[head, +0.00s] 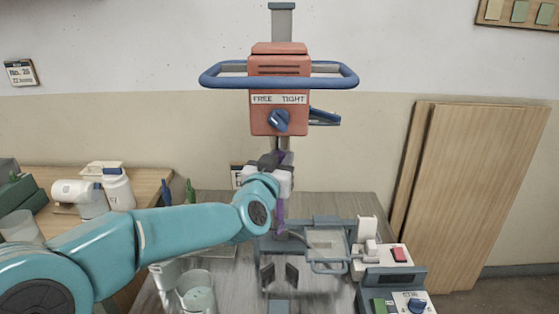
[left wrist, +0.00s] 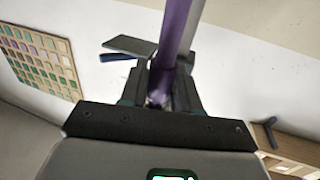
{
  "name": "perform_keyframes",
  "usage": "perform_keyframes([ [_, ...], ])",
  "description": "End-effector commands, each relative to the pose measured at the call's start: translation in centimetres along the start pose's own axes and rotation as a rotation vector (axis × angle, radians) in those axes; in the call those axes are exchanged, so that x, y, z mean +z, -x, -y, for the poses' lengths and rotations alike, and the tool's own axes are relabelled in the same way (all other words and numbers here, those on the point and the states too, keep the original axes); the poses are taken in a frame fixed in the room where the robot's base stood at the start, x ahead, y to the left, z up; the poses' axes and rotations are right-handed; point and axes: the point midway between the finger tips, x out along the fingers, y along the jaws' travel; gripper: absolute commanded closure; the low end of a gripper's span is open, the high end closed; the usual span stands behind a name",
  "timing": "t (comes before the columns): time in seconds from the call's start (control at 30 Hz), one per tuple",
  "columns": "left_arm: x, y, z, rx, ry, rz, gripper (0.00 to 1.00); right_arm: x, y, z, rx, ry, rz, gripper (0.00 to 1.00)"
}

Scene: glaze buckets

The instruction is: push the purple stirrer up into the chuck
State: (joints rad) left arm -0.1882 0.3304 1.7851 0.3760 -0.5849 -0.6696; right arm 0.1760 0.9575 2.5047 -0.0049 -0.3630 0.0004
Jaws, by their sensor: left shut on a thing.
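The purple stirrer (head: 280,212) hangs roughly upright below the orange mixer head (head: 279,95). My left gripper (head: 274,163) is shut on its shaft just under the head. In the left wrist view the purple shaft (left wrist: 176,40) runs between the dark fingers of my left gripper (left wrist: 160,92). The chuck (head: 283,143) is a small grey part under the head. The shaft top is close below it, partly hidden by my gripper, and I cannot tell whether it is inside. The blue knob (head: 278,121) sits under the words FREE and TIGHT. My right gripper is not in view.
A blue rail (head: 210,77) rings the head. Below stands a grey frame with a tray (head: 328,240) and a control box (head: 408,303) at right. A clear beaker (head: 197,293) stands at front left. White jars (head: 117,190) stand on the left table. Boards (head: 470,190) lean right.

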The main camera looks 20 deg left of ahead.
Motion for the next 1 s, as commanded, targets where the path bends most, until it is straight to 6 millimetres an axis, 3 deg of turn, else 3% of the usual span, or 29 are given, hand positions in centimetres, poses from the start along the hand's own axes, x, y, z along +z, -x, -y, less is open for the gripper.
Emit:
perform_keyframes([
  [0.47,-0.5,0.0,0.0,-0.001,0.000,-0.002,0.99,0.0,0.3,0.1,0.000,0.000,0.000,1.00],
  [0.5,-0.5,0.0,0.0,-0.001,0.000,-0.002,0.66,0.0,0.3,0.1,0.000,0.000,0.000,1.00],
  [0.6,-0.4,0.0,0.0,-0.001,0.000,-0.002,0.39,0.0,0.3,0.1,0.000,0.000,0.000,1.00],
  [0.87,-0.3,0.0,0.0,0.000,0.000,0.001,0.39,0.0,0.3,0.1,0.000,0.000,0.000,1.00],
  [1.0,-0.3,1.1,0.0,0.001,0.001,-0.001,0.39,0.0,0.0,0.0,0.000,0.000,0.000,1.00],
])
